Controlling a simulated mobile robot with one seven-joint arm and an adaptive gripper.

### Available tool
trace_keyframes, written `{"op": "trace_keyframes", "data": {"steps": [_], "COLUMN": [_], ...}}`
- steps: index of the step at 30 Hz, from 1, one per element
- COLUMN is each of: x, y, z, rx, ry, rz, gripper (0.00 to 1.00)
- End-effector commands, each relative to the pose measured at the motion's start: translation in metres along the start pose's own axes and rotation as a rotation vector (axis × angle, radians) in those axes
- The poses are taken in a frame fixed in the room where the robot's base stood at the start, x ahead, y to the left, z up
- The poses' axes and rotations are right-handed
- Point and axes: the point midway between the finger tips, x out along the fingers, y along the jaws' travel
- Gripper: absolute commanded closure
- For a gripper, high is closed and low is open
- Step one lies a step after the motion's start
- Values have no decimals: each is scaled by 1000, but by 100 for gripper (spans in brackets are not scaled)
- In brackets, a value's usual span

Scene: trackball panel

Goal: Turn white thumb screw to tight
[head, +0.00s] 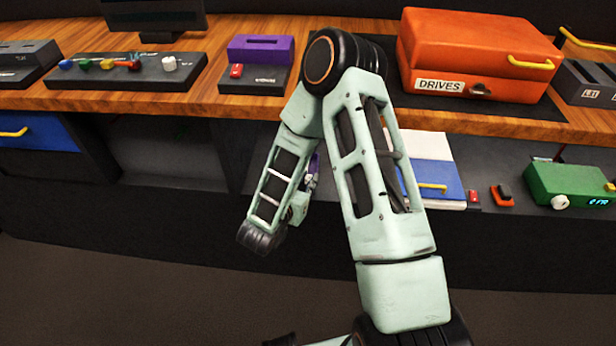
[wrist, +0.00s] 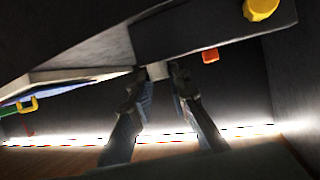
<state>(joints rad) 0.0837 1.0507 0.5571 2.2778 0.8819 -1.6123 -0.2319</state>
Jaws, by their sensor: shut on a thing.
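In the wrist view my gripper (wrist: 160,74) has its two dark fingers closed on a small pale grey-white piece (wrist: 157,70), which looks like the white thumb screw. The piece sits at the lower edge of a dark panel (wrist: 205,38). The fingertips hide its sides, and I cannot tell its turn angle. In the head view my gripper is below the wooden counter, mostly hidden behind my arm, and the held piece does not show.
A yellow knob (wrist: 260,9) and an orange-red block (wrist: 210,56) are right of the fingers. A pale panel (wrist: 75,76) is to their left. A green box (head: 575,182) stands on the lower shelf at right.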

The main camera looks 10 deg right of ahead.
Motion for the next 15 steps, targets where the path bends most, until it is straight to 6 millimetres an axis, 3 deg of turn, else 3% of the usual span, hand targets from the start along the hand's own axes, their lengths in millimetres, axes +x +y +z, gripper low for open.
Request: {"op": "trace_keyframes", "data": {"steps": [15], "x": [2], "y": [-10], "z": [-1], "rx": [185], "ry": [0], "rz": [431], "gripper": [100]}}
